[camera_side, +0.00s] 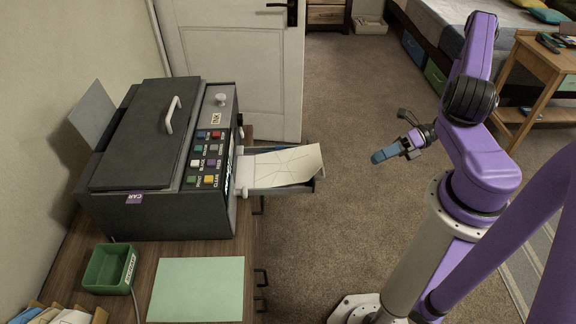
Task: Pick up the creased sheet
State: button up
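The creased sheet (290,163) is cream-white with fold lines across it. It lies on the pull-out tray (262,190) at the right side of the dark copier-like machine (165,215). The sheet's left end is close to the machine's side, and its right end reaches near the tray's outer end. My gripper (384,155) has blue fingertips pointing left. It is in the air to the right of the tray, clear of the sheet. The fingers overlap in this view, so I cannot tell how far apart they are. Nothing shows held in it.
The machine has coloured buttons (211,160), a lid handle (172,114) and a grey sheet (93,112) standing at its back left. A pale green blotter (197,290) and a green tray (109,269) are on the wooden desk in front. Open carpet lies beyond the tray.

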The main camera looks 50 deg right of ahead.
notch_tip(320, 180, down, 4)
jog(key=d+f+m+t+h, duration=0.1)
jog(key=m+t+h, duration=0.55)
jog(key=m, duration=0.65)
jog(key=shift+t, duration=0.55)
jog(key=shift+r+x, duration=0.2)
jog(key=shift+x, duration=2.65)
jog(key=shift+r+x, duration=0.15)
jog(key=shift+x, duration=2.7)
jog(key=shift+r+x, duration=0.2)
jog(key=shift+x, duration=2.7)
grip_shut()
